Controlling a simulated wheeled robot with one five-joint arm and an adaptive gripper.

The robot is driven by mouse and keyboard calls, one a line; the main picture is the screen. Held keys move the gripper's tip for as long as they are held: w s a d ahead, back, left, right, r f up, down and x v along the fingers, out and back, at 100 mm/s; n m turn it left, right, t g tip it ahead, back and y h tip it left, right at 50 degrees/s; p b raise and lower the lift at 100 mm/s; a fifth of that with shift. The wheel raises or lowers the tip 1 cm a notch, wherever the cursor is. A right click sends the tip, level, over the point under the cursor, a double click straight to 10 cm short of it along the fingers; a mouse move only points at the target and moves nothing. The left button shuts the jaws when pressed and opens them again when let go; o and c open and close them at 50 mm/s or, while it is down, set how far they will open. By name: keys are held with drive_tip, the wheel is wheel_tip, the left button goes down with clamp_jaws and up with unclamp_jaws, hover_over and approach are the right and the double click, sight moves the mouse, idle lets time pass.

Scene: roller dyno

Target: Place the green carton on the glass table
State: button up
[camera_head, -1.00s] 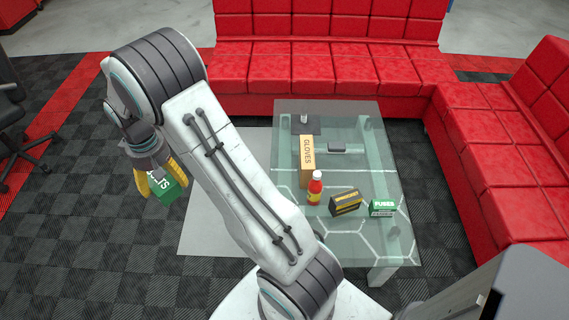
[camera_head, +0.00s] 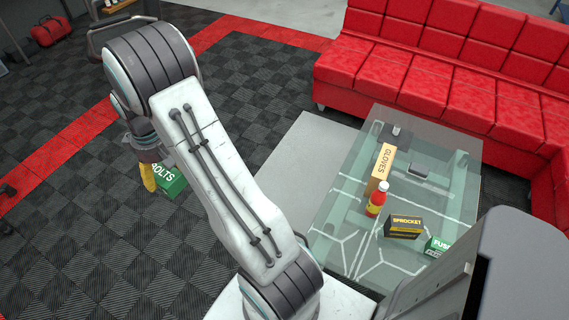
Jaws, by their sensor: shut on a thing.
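A green carton (camera_head: 169,180) marked "BOLTS" is held in my gripper (camera_head: 158,180), at the left over the dark tiled floor. A yellow finger shows at the carton's left side; the rest of the grip is partly hidden by the arm. The glass table (camera_head: 330,228) is to the right of my arm, apart from the carton. On it stand an orange "GLOVES" box (camera_head: 381,167), a red bottle with a yellow label (camera_head: 376,199), a dark "SPROCKET" box (camera_head: 403,227) and a small green "FUSES" box (camera_head: 437,246).
A red sofa (camera_head: 440,75) runs behind and to the right of the table. A small dark object (camera_head: 419,169) and another at the far end (camera_head: 392,134) lie on or under the glass. The table's left near part looks clear. A red bag (camera_head: 50,30) lies far left.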

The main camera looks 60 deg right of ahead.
drive_tip(key=s+d+f+b, duration=0.8)
drive_tip(key=s+d+f, duration=0.1)
drive_tip(key=d, duration=0.2)
drive_tip(key=s+d+f+b, duration=0.9)
drive_tip(key=d, duration=0.2)
drive_tip(key=s+d+f+b, duration=0.2)
drive_tip(key=s+f+b, duration=0.55)
drive_tip(key=s, duration=0.55)
drive_tip(key=s+d+f+b, duration=0.2)
drive_tip(key=s+f+b, duration=0.55)
drive_tip(key=s, duration=0.55)
drive_tip(key=b, duration=0.4)
hover_over(351, 228)
drive_tip(key=shift+n, duration=0.4)
wheel_tip(351, 228, down, 7)
drive_tip(key=shift+r, duration=0.2)
drive_tip(key=shift+f+b, duration=1.25)
drive_tip(key=shift+f, duration=0.8)
